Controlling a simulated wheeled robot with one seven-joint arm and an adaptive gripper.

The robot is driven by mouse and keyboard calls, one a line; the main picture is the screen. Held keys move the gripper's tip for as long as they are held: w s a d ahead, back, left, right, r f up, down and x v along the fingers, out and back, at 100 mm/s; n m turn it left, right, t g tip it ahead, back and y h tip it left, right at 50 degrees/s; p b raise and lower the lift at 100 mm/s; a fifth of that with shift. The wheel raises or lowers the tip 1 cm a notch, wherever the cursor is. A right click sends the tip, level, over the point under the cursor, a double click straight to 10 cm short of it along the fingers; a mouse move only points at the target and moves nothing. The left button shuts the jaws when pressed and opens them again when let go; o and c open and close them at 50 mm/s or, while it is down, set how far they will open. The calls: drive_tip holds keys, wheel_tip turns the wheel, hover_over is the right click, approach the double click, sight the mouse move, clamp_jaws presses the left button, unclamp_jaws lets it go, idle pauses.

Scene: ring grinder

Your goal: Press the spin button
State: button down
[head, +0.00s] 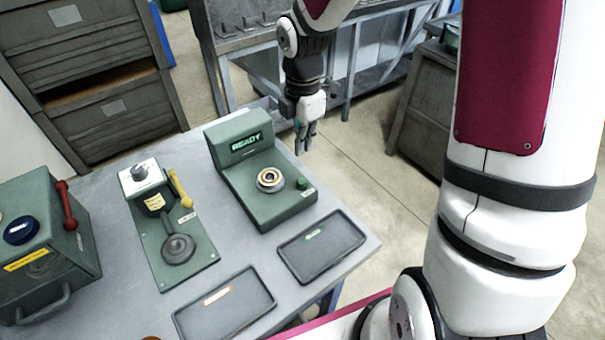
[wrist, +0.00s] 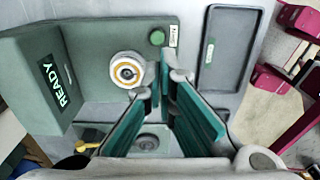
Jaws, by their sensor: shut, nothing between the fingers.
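The spin button is a small green round knob (head: 303,183) on the front right of a green machine (head: 262,205). The machine's screen (head: 246,143) reads READY. A metal ring (head: 270,179) sits on the machine's round seat. In the wrist view the button (wrist: 157,38) is near the top, right of the ring (wrist: 127,72). My gripper (head: 303,147) is shut and empty, pointing down beyond the right side of the machine in the head view.
Two dark trays, one with a green label (head: 322,262) and one with an orange label (head: 226,318), lie at the table's front. A lever fixture with a yellow handle (head: 181,189) and a green box with a red lever (head: 66,205) stand left. Drawers (head: 85,75) are behind.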

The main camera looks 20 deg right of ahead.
sight(302, 182)
wheel_tip(302, 182, down, 11)
drive_tip(key=shift+p, duration=0.3)
